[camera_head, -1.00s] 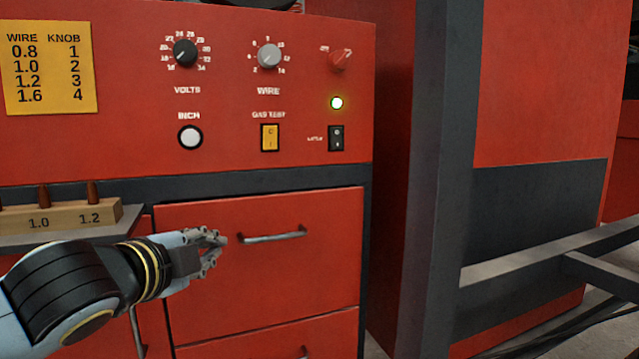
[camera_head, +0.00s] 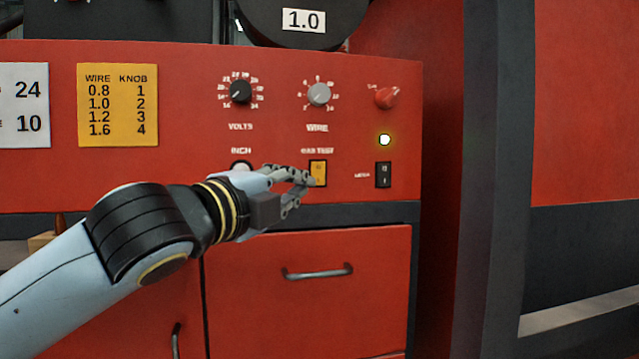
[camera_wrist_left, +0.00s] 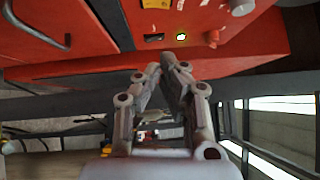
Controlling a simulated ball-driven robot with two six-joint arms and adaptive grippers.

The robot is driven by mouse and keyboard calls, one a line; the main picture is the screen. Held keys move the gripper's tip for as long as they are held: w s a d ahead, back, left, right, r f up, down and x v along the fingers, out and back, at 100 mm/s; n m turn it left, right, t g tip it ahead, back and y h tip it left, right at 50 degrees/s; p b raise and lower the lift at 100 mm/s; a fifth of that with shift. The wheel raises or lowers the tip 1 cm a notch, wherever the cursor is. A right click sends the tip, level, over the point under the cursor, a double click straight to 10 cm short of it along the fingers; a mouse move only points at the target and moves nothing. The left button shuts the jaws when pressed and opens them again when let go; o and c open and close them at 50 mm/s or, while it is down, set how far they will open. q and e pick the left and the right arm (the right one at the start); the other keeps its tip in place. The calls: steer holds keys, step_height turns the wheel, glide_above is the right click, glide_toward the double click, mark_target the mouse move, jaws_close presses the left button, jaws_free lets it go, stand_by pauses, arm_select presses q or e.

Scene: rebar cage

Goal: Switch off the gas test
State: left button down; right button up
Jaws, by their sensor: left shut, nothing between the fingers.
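The gas test switch (camera_head: 318,173) is a yellow rocker on the red panel, under the label GAS TEST. Part of it also shows at the top edge of the left wrist view (camera_wrist_left: 155,3). My left gripper (camera_head: 309,182) is shut and empty, its fingertips at the switch's lower left edge in the head view; I cannot tell if they touch it. In the left wrist view the closed fingertips (camera_wrist_left: 161,66) lie below the black rocker. My right gripper is not in view.
A black rocker switch (camera_head: 383,175), a lit green lamp (camera_head: 385,140) and a red knob (camera_head: 387,96) are right of it. The white inch button (camera_head: 241,166) is partly behind my gripper. A drawer handle (camera_head: 318,272) sticks out below.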

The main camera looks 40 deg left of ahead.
mark_target(320, 174)
arm_select(q)
steer(key=w+a, duration=0.1)
steer(key=w, duration=0.2)
steer(key=w+a, duration=0.1)
steer(key=w, duration=0.3)
steer(key=w+a+r, duration=0.1)
steer(key=w, duration=0.3)
steer(key=shift+a+p, duration=0.25)
steer(key=shift+p, duration=0.05)
steer(key=shift+w, duration=0.15)
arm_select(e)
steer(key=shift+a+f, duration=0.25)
arm_select(q)
steer(key=shift+a, duration=0.1)
